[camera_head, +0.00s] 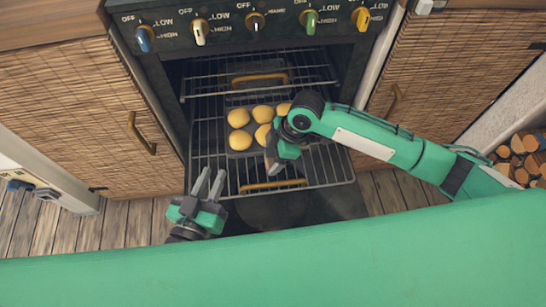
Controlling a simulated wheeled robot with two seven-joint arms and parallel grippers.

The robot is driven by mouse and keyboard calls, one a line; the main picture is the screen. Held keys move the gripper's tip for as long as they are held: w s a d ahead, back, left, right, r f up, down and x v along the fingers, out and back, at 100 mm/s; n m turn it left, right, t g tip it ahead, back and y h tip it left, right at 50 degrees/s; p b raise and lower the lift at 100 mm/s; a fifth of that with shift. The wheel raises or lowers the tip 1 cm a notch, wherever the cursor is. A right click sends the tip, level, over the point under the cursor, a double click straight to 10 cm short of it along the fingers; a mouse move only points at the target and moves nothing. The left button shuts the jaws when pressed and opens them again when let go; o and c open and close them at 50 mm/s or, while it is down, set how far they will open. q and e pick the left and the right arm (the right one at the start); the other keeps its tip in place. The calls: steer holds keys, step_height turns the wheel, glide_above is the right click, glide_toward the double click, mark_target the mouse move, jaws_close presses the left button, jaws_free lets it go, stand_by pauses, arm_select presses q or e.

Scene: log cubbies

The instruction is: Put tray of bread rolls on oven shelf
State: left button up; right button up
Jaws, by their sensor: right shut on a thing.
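The tray (242,153) of bread rolls (239,117) rests on or just above a pulled-out wire oven shelf (333,168) inside the open oven. Several golden rolls sit on it, and my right arm hides its right part. My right gripper (272,163) is at the tray's near right side, shut on its edge, with the contact partly hidden. My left gripper (208,183) is open and empty, in front of the oven, left of and nearer than the shelf's front.
An upper wire rack (205,86) sits above the tray's level. Knobs (255,21) line the oven's top. Wicker cabinets with handles (141,134) flank the oven. Cut logs (522,156) lie at the far right. Plank floor (126,222) is bare at left.

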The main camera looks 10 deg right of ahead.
steer(key=shift+f, duration=0.65)
arm_select(q)
steer(key=shift+w+a+r+t, duration=0.2)
steer(key=shift+r+t, duration=0.15)
steer(key=shift+r, duration=0.15)
steer(key=shift+w+a+r+t, duration=0.1)
steer(key=shift+w+r+t, duration=0.1)
steer(key=shift+r+t, duration=0.25)
arm_select(e)
steer(key=o, duration=1.2)
arm_select(q)
steer(key=shift+d, duration=0.1)
